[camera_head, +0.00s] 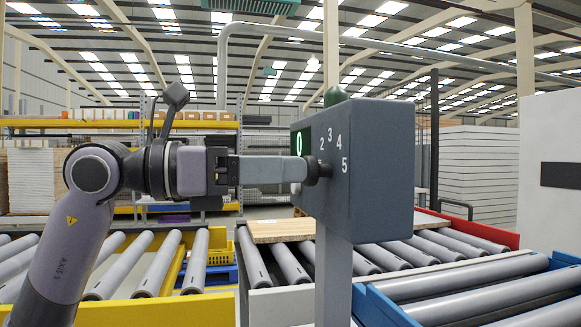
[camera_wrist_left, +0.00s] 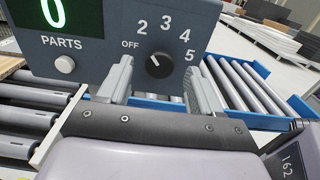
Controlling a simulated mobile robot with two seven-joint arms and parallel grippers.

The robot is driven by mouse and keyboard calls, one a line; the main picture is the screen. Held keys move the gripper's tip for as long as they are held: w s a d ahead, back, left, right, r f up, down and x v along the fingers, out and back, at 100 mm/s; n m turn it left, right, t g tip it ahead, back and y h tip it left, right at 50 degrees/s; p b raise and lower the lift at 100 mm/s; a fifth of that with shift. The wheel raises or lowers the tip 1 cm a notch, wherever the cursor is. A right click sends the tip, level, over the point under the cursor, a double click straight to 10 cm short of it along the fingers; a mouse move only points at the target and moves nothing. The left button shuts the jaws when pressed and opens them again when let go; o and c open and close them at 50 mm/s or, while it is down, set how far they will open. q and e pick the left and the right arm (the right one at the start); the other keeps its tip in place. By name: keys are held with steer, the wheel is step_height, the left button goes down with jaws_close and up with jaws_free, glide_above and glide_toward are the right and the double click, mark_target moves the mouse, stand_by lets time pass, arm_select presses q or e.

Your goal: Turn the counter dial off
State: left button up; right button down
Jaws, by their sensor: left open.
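The counter box (camera_head: 370,165) is a grey box on a post, with the numbers 2 to 5 and a green display reading 0. Its black dial (camera_wrist_left: 158,66) shows in the left wrist view, below the numbers. The dial's white mark points up and left, roughly toward the OFF label (camera_wrist_left: 130,44); I cannot tell if it is exactly there. My left gripper (camera_wrist_left: 162,84) is open, one finger on each side of the dial, with visible gaps. In the head view my left gripper (camera_head: 302,170) reaches the dial (camera_head: 320,169) from the left and partly hides the display.
A round PARTS button (camera_wrist_left: 65,64) sits left of the dial, under the display (camera_wrist_left: 52,14). Roller conveyors (camera_head: 460,290) run below and behind the box. A wooden board (camera_head: 275,231) lies behind the post. A white machine (camera_head: 550,180) stands at right.

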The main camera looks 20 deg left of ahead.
arm_select(q)
steer(key=shift+x, duration=1)
arm_select(e)
steer(key=shift+d+f, duration=0.1)
steer(key=shift+f, duration=0.2)
arm_select(q)
steer(key=shift+c, duration=0.3)
steer(key=c, duration=1)
arm_select(e)
steer(key=shift+r, duration=0.15)
